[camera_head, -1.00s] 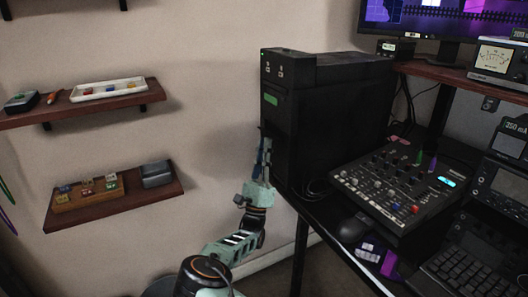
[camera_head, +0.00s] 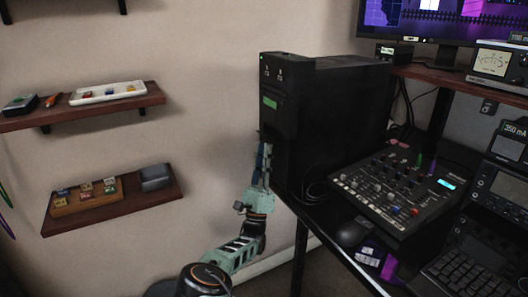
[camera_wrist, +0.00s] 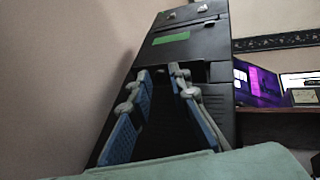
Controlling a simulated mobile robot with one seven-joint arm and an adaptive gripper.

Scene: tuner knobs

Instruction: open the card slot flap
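A black computer tower (camera_head: 330,110) stands on the desk, with a green label (camera_head: 269,102) high on its narrow front. The label also shows in the wrist view (camera_wrist: 171,38). My gripper (camera_head: 264,148) is upright against the front, below the label. In the wrist view my gripper (camera_wrist: 160,72) has its two blue-padded fingers apart, with a dark recessed area (camera_wrist: 163,105) of the front between them. The tips are at or very near the recess's upper edge; contact cannot be told. I cannot make out the card slot flap separately from this dark area.
A mixer (camera_head: 395,190) and a mouse (camera_head: 351,233) are on the desk right of the tower. Two wall shelves are at the left, the upper (camera_head: 140,97) and the lower (camera_head: 120,215), with small items. The space between shelves and tower is open.

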